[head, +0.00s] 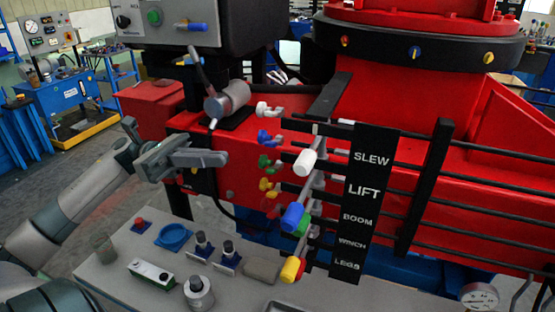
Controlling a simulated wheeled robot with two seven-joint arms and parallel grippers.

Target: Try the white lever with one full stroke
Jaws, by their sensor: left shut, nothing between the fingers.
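The white lever (305,162) has a white knob and is the uppermost lever on the red crane body, left of the SLEW line of the black label plate (364,205). Its knob sticks out toward me. Below it are a blue lever knob (292,216), a green one (302,228) partly behind the blue, and yellow and red ones (291,270) close together. My left gripper (222,158) is shut and empty, left of the white knob with a clear gap between them. My right gripper is not in view.
Coloured fittings, with a white one (266,110) on top, sit between my gripper and the levers. A grey bench (120,272) below carries a blue dish (173,237), small posts and a gauge (479,297). A grey control box (165,25) hangs above. Black rods run right of the levers.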

